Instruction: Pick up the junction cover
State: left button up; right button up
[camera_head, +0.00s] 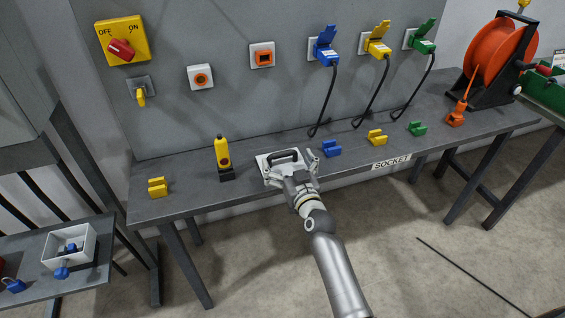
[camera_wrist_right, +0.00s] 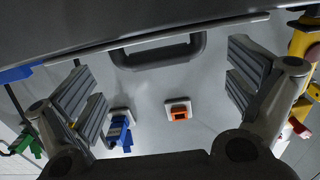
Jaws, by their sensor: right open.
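The junction cover (camera_head: 265,161) is a pale flat plate with a dark raised handle (camera_head: 283,157), lying on the grey workbench. In the right wrist view its thin pale edge (camera_wrist_right: 130,42) and dark loop handle (camera_wrist_right: 160,52) show near the top. My right gripper (camera_head: 291,170) is at the cover, reaching in from the front, and partly hides it. In the wrist view the gripper's fingers (camera_wrist_right: 165,88) are wide apart, one to each side of the handle, with nothing between them. Contact with the plate cannot be told. My left gripper is out of view.
A yellow pendant control (camera_head: 222,155) stands left of the cover, and a blue block (camera_head: 331,148) lies close to its right. Yellow (camera_head: 377,137) and green (camera_head: 417,128) blocks lie farther right. Cables hang from wall sockets behind. The bench front edge is near.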

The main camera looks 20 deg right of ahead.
aim_at(283, 155)
jog(key=shift+w, duration=1.95)
jog(key=c, duration=0.8)
